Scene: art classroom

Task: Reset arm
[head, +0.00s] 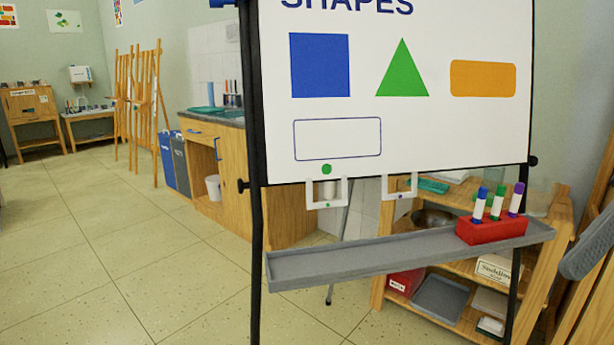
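Neither of my grippers nor my arms can be made out in the head view. The task names only the arm, so no object of the task shows here. A whiteboard (430,130) on a black frame stands close in front of me, with a blue square, a green triangle, an orange rectangle and an empty blue outline on it. Two white U-shaped brackets, a left one (345,192) and a right one (385,188), sit at its lower edge.
A grey tray (350,258) juts out below the board. A red holder (490,232) with three markers stands at its right end. Behind is a wooden shelf (545,285). A cabinet (205,165), bins (173,160) and easels (140,100) stand further left. The left floor (90,250) is clear.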

